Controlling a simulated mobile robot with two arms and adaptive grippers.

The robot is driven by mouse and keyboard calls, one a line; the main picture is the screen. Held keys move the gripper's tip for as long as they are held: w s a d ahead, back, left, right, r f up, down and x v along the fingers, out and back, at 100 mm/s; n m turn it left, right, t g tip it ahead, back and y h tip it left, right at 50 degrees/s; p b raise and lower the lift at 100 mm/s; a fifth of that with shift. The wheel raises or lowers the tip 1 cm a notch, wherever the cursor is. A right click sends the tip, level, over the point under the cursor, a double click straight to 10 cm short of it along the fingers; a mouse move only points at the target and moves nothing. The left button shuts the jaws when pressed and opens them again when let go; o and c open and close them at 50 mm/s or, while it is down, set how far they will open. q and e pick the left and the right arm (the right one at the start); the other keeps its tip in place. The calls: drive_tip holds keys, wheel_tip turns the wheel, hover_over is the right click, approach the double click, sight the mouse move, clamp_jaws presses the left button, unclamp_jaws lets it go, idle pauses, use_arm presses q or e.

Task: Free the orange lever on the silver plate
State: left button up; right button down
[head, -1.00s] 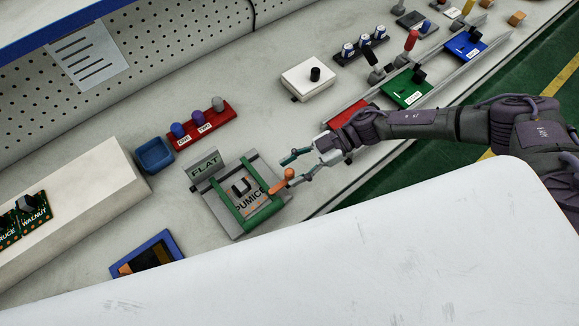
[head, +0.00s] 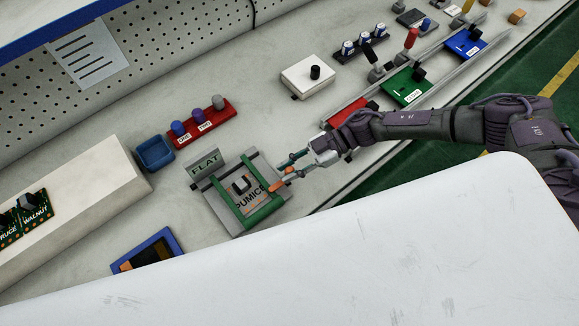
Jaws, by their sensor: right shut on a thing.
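The silver plate (head: 213,208) lies on the bench with a FLAT sign (head: 204,164) at its upper left corner. Two green bars (head: 264,212) run along its sides, and a panel marked PUMICE (head: 249,197) with a dark-and-grey block on it lies between them. The orange lever (head: 274,186) is at the plate's right edge, beside the panel. My right gripper (head: 287,169) reaches in from the right and is shut on the lever's knob end, which its fingers partly hide. My left gripper is out of view.
A red rack (head: 203,128) with coloured knobs and a blue bin (head: 154,154) stand above the plate. A blue-framed tray (head: 147,251) lies below left. A white box (head: 309,76) is farther up. A large white surface fills the lower foreground.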

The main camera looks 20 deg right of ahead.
drive_tip(key=shift+s+r+m+t+p, duration=0.15)
drive_tip(key=shift+m+t+p, duration=0.3)
drive_tip(key=shift+t+p, duration=0.15)
drive_tip(key=shift+s+r+m+t+p, duration=0.1)
drive_tip(key=shift+s+m+t+p, duration=0.05)
drive_tip(key=shift+m+t+p, duration=0.35)
drive_tip(key=m+t+p, duration=0.2)
drive_tip(key=t, duration=0.1)
drive_tip(key=shift+s+m, duration=0.25)
drive_tip(key=shift+s, duration=0.05)
drive_tip(key=m+t+h+p, duration=0.1)
drive_tip(key=m+t, duration=0.1)
drive_tip(key=s+m+t+h+p, duration=0.1)
drive_tip(key=m+t+h, duration=0.1)
drive_tip(key=shift+a+f+m, duration=0.15)
drive_tip(key=shift+m, duration=0.15)
drive_tip(key=m+t+h, duration=0.1)
drive_tip(key=m+t+h+p, duration=0.1)
drive_tip(key=shift+s+a+t, duration=0.1)
drive_tip(key=shift+s+t, duration=0.15)
drive_tip(key=shift+t, duration=0.05)
drive_tip(key=shift+s+a+m+t+h+p, duration=0.15)
drive_tip(key=shift+m+t+h+p, duration=0.3)
drive_tip(key=shift+m+t+h, duration=0.65)
drive_tip(key=shift+m+g+h, duration=0.3)
drive_tip(key=shift+m, duration=0.1)
drive_tip(key=c, duration=0.9)
unclamp_jaws()
drive_tip(key=shift+c, duration=0.2)
